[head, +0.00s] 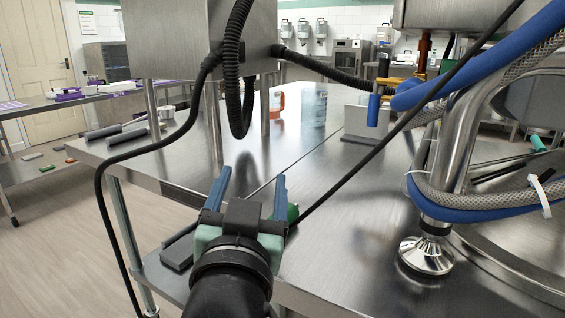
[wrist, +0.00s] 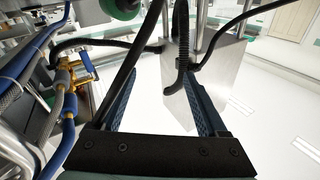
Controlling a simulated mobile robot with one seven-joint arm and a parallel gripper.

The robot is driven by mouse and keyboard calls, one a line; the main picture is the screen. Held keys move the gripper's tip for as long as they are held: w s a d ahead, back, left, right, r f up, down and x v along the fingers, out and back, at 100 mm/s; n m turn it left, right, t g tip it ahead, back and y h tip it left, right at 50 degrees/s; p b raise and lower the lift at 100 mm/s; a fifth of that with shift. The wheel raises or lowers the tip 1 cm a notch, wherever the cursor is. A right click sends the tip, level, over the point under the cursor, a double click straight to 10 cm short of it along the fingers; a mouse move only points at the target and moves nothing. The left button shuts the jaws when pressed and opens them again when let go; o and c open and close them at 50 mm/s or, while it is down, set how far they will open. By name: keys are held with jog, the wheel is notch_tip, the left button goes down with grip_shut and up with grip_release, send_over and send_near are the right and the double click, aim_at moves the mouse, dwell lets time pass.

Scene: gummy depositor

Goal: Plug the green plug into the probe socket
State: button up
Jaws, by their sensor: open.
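A green rounded part (head: 293,212), probably the green plug, shows just right of my gripper's right finger in the head view, partly hidden. A thin black cable runs from near it up to the right. In the wrist view a green round part (wrist: 121,8) is cut off at the top edge, beyond the left finger. My gripper (head: 251,182) is open with two blue fingers, and I see nothing held; in the wrist view the fingers (wrist: 165,82) stand apart, with a black cable crossing near the left one. I cannot make out the probe socket.
A steel box (head: 200,38) on legs stands over the steel table (head: 330,210), with thick black hoses hanging from it. Blue and braided hoses (head: 480,55) and a steel machine crowd the right.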

jog(key=w+a+r+g+p, duration=0.1)
jog(key=w+r+g+p, duration=0.15)
jog(key=p, duration=0.55)
jog(key=m+g+h+p, duration=0.4)
jog(key=g+p, duration=0.5)
jog(key=p, duration=1.7)
send_near(293, 208)
jog(key=f, duration=0.3)
jog(key=shift+w+a+f, duration=0.2)
jog(key=shift+w+a, duration=0.1)
jog(key=shift+w, duration=0.05)
jog(key=shift+x, duration=2.7)
jog(key=shift+w+r, duration=0.1)
grip_shut()
